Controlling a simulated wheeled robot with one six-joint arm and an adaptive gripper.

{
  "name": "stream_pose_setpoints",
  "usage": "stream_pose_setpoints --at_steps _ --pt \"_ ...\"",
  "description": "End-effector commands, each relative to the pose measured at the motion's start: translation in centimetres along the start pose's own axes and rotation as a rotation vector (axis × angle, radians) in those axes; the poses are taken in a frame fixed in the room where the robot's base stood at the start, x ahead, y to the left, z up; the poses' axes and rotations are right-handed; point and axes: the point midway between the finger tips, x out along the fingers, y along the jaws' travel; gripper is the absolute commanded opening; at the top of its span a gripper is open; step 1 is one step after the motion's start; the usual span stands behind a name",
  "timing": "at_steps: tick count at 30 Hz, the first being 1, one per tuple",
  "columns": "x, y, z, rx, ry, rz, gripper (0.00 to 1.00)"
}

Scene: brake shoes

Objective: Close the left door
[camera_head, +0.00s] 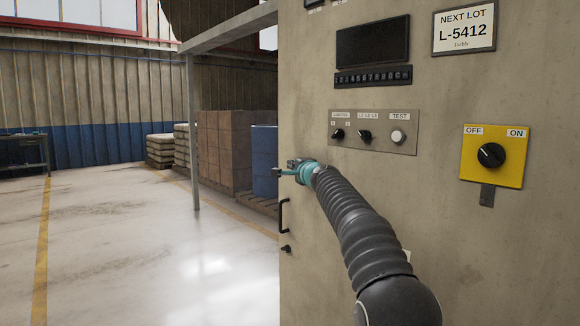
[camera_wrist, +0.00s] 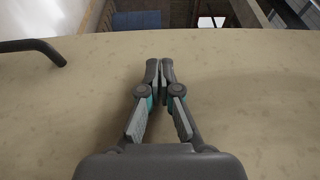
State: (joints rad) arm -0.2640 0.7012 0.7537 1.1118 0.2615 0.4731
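A large beige cabinet door or panel (camera_head: 430,230) fills the right half of the head view. I cannot tell for sure whether it is the left door. A black handle (camera_head: 284,215) is on its left edge, with a small dark knob or lock (camera_head: 286,249) below. My gripper (camera_head: 289,168) is at this left edge, above the handle. In the wrist view, the beige surface (camera_wrist: 240,80) lies behind my gripper (camera_wrist: 160,70), whose fingers are together and empty. The handle (camera_wrist: 35,46) is apart from them at upper left. Contact with the surface cannot be told.
The panel carries a display (camera_head: 373,42), a switch plate (camera_head: 374,132), a yellow OFF/ON switch (camera_head: 491,156) and a lot sign (camera_head: 464,27). A blue barrel (camera_head: 264,160) and stacked boxes (camera_head: 222,150) stand behind on the left. The floor (camera_head: 130,250) at left is clear.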

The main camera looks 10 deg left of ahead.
Motion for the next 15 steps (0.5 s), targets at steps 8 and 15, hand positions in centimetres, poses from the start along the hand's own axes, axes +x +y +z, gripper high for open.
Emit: stream_pose_setpoints --at_steps 8,15 --pt "-0.2 0.2 -1.9 -0.002 0.032 -0.003 0.00" --pt "-0.6 0.0 0.8 -0.004 0.022 -0.002 0.00"
